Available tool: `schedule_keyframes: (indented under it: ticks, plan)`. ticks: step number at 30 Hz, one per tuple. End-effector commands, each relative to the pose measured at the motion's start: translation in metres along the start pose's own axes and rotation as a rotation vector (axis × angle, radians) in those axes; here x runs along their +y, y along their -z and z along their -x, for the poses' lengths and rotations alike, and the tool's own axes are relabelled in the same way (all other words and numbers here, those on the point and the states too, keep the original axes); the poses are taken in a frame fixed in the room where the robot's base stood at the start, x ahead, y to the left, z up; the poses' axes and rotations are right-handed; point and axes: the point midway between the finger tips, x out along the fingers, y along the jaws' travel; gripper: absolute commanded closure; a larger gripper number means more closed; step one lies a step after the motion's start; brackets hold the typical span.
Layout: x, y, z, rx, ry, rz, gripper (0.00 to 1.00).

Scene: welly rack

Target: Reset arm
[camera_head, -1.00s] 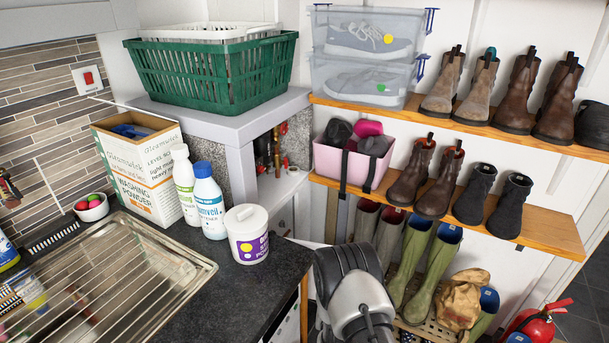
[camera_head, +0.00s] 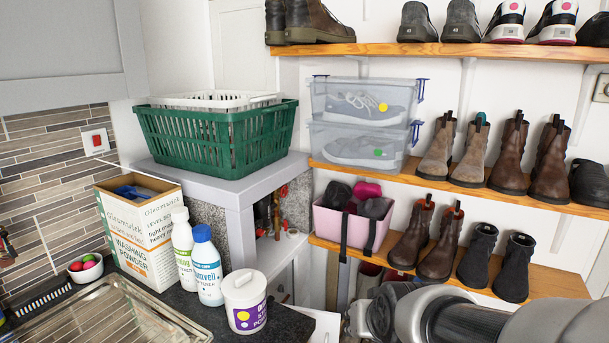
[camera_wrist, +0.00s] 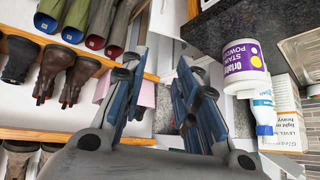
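My gripper (camera_wrist: 157,78) shows in the wrist view with its two blue-grey fingers well apart and nothing between them. Behind the gap are the white wall and part of the shelving. In the head view my arm reaches in from the lower right corner, in front of the lower boot shelf. My fingertips cannot be made out there.
A worktop carries a washing powder box (camera_head: 140,235), a white tub (camera_head: 245,302) and two bottles. A green basket (camera_head: 215,135) stands on a ledge. Wooden shelves hold boots, a pink bin (camera_head: 350,225) and clear shoe boxes (camera_head: 362,120). Wellies (camera_wrist: 75,18) show in the wrist view.

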Motion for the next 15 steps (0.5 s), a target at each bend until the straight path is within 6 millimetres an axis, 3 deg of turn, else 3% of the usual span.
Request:
schedule_keyframes:
  ticks: [1, 6, 10, 15]
  plan:
    - [0.004, -0.011, 0.025, -0.019, -0.004, 0.007, 0.72]
    - [0.016, -0.068, 0.094, -0.131, -0.026, 0.035, 0.72]
    - [0.025, -0.111, 0.133, -0.204, -0.046, 0.049, 0.72]
    - [0.032, -0.148, 0.159, -0.266, -0.065, 0.058, 0.72]
